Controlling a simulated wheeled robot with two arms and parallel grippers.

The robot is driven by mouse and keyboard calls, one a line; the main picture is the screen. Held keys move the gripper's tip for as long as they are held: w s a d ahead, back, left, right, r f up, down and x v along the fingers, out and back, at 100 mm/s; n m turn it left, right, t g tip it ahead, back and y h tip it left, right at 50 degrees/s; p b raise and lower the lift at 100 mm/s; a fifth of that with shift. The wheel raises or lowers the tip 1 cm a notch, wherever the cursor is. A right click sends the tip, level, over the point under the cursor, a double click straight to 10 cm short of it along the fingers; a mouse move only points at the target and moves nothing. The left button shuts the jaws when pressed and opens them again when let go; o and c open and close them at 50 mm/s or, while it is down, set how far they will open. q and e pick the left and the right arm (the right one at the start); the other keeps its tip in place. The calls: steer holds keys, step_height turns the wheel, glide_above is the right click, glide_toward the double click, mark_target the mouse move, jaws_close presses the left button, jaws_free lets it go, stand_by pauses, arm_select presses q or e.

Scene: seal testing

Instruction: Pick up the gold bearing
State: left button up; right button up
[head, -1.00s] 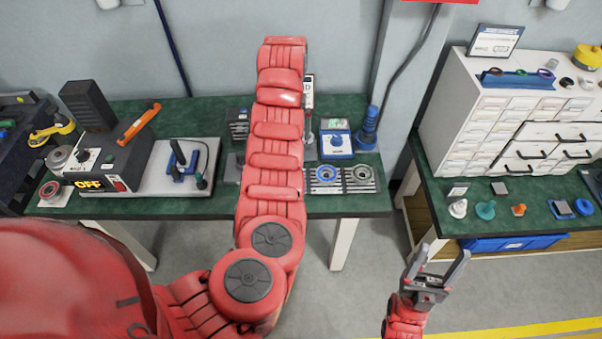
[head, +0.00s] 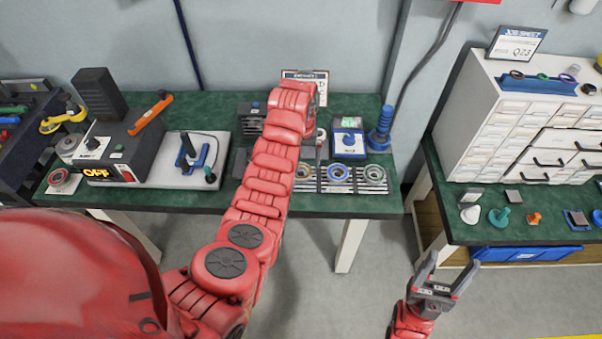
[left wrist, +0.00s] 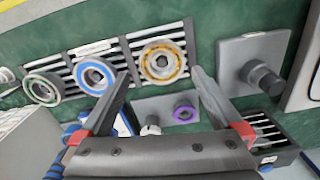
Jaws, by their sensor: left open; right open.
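The gold bearing (left wrist: 163,61) lies on a striped slotted rack (left wrist: 115,52) in the left wrist view, at the end of a row beside the blue bearing (left wrist: 96,76) and a grey-green bearing (left wrist: 43,88). My left gripper (left wrist: 160,80) is open and empty, with its fingers pointing toward the gold bearing, which shows between and just beyond the tips. Whether the fingers are at its height I cannot tell. In the head view my left arm hides the left gripper. My right gripper (head: 453,264) is open and empty, beyond the table's front edge.
A purple ring (left wrist: 185,113) lies nearby. A grey tester (head: 110,145) is at left.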

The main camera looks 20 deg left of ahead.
mark_target(301, 172)
arm_select(q)
step_height(301, 172, down, 3)
steer(key=shift+a+p, duration=0.15)
steer(key=shift+p, duration=0.75)
steer(key=shift+f, duration=0.8)
steer(key=c, duration=1.5)
steer(key=shift+r, duration=0.15)
steer(key=shift+w+r+b, duration=0.1)
steer(key=shift+r+b, duration=0.25)
steer(key=shift+r, duration=0.1)
step_height(301, 172, up, 3)
steer(key=shift+a+f+b, duration=0.1)
steer(key=shift+f+b, duration=0.1)
steer(key=shift+b, duration=0.3)
steer(key=s+p, duration=0.3)
steer(key=s, duration=0.2)
steer(key=s+r+p, duration=0.1)
steer(key=s+p, duration=0.1)
steer(key=s, duration=0.3)
steer(key=s+a+p, duration=0.1)
steer(key=s+p, duration=0.2)
steer(key=s, duration=0.3)
steer(key=shift+s+r+p, duration=0.1)
steer(key=shift+r+p, duration=0.05)
steer(key=shift+p, duration=0.2)
